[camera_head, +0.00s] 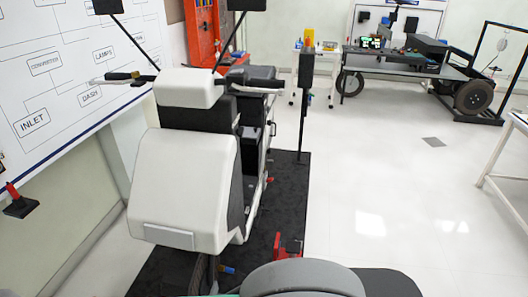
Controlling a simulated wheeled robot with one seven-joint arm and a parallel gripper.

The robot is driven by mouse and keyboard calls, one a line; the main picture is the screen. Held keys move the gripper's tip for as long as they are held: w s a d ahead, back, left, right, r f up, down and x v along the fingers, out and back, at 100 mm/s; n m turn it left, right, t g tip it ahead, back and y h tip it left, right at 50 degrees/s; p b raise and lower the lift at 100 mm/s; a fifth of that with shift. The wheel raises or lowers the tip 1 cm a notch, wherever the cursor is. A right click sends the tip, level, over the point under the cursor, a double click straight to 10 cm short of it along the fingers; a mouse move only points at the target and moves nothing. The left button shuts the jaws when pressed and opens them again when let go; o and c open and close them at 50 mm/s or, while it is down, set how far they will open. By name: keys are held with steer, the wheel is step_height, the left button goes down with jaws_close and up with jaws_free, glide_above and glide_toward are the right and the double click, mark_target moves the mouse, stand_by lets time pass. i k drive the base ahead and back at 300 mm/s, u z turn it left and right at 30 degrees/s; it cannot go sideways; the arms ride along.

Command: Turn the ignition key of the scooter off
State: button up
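The scooter (185,185) stands upright at the left of the head view, with its white front panels toward me. Its handlebar (250,80) has black grips and two mirrors on stalks. I cannot make out the ignition key or its switch. The side of the scooter facing away from me, behind the white front panels, is mostly hidden. My gripper is not in view. A grey rounded part at the bottom edge looks like part of my own body.
The scooter stands on a black mat (290,190). A slim black post (304,110) rises just right of it. A red object (288,246) is low in front. A diagram board (60,60) is at left. The white floor (380,190) to the right is open, with a bench (400,62) behind.

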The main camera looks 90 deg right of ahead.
mark_target(239, 131)
steer(key=k, duration=1.05)
steer(key=u, duration=1.8)
steer(key=k, duration=2)
steer(key=z, duration=0.75)
